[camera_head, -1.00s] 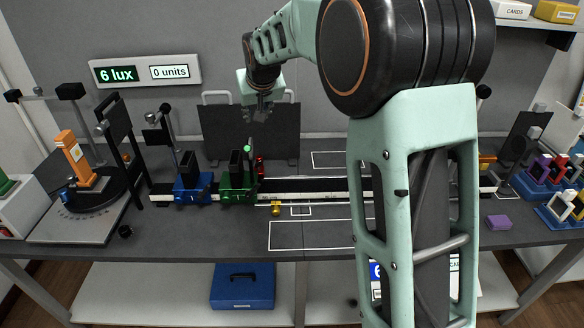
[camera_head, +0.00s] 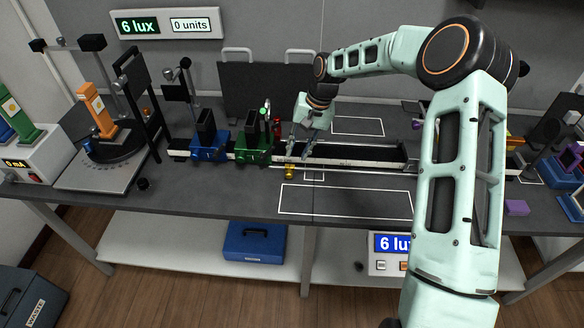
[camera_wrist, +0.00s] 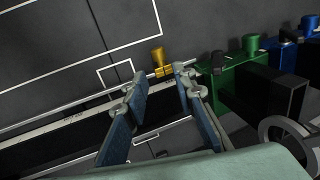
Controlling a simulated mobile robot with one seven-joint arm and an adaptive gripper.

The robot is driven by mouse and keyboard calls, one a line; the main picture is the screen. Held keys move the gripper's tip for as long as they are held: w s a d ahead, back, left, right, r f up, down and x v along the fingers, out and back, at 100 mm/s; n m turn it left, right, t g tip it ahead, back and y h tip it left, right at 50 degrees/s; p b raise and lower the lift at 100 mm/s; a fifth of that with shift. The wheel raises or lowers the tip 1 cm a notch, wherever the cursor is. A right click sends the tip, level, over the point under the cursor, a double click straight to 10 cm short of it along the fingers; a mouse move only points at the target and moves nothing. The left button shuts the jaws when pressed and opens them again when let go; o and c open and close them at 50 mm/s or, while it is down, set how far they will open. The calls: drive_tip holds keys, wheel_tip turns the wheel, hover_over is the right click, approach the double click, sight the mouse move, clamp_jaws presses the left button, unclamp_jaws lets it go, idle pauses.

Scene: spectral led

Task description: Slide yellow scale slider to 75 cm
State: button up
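The yellow scale slider (camera_head: 289,172) sits on the thin rod along the front of the rail, just right of the green carriage. It also shows in the wrist view (camera_wrist: 160,62), beyond my fingertips. My gripper (camera_head: 303,152) is above the rail, behind and slightly right of the slider. In the wrist view my gripper (camera_wrist: 157,84) has its two fingers spread with nothing between them, and the slider is apart from them. The white scale strip (camera_head: 340,165) runs along the rail; its marks are too small to read.
A green carriage (camera_head: 253,150) and a blue carriage (camera_head: 209,147) stand on the rail to the left. A red item (camera_head: 277,128) stands behind the rail. The rail (camera_head: 385,158) right of my gripper is clear. White outlines mark the bench.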

sight(290, 171)
drive_tip(key=x, duration=0.8)
drive_tip(key=shift+f+p, duration=0.35)
drive_tip(key=shift+p, duration=0.05)
drive_tip(key=shift+c, duration=0.5)
clamp_jaws()
